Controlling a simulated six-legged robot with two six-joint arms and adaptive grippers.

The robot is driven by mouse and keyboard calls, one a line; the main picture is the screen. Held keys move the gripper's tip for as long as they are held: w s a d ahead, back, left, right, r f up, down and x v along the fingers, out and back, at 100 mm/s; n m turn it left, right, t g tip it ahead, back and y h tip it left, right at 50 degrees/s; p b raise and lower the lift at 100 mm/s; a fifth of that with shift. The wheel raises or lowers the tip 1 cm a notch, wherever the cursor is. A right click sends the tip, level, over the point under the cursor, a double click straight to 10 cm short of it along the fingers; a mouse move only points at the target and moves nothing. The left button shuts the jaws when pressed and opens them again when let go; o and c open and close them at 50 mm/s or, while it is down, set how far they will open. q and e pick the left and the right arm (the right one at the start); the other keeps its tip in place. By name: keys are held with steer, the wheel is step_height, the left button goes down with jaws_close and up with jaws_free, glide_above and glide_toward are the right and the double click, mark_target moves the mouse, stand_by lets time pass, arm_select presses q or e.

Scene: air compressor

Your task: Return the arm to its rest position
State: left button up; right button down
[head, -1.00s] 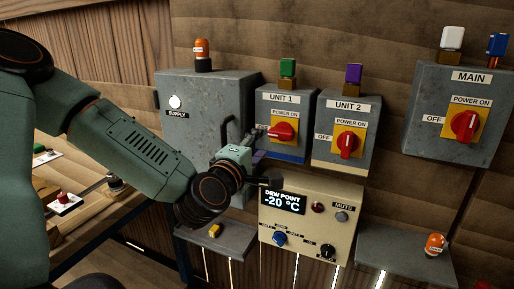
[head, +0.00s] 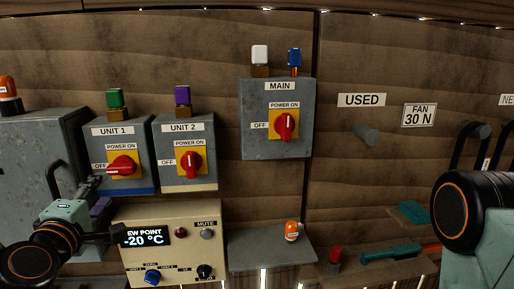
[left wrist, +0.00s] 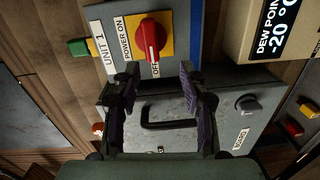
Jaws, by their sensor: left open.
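My left gripper (head: 98,195) is at the lower left in the head view, in front of the lower left of the Unit 1 box (head: 118,140). In the left wrist view its fingers (left wrist: 158,80) are spread with nothing between them. The red Unit 1 knob (head: 122,166) lies sideways, towards OFF; it also shows beyond the fingers in the left wrist view (left wrist: 150,38). The gripper appears apart from the knob. At the right edge is part of my right arm (head: 472,212); its gripper is out of view.
The Unit 2 box (head: 188,135) and Main box (head: 276,105) have upright red knobs. The dew point panel (head: 178,258), reading -20 °C, is close beside my left gripper. A grey box (head: 30,170) with a bent handle is behind it. A grey shelf (head: 260,252) holds an orange lamp.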

arm_select(q)
steer(key=s+d+f+m+g+h+b, duration=0.1)
steer(key=s+d+f+m+g, duration=0.25)
steer(key=f, duration=0.55)
steer(key=s+d+f+m+g+h+b, duration=0.1)
steer(key=s+d+f+m+g+h, duration=0.15)
steer(key=f+m, duration=0.4)
steer(key=s+d+f+m+g+h+b, duration=0.1)
steer(key=s+d+f+m+g, duration=0.25)
steer(key=f, duration=0.65)
steer(key=s+d+f+m+g+b, duration=0.1)
steer(key=s+f+g, duration=0.3)
steer(key=s+f, duration=0.5)
steer(key=s+d+f+m+g+y+b, duration=0.1)
steer(key=s+d+f+m+g+b, duration=0.1)
steer(key=s+f, duration=0.8)
steer(key=s+m+g, duration=0.1)
steer(key=s+m, duration=0.1)
steer(key=s, duration=0.1)
steer(key=shift+s+d+f+g+b, duration=0.25)
steer(key=shift+g+b, duration=0.1)
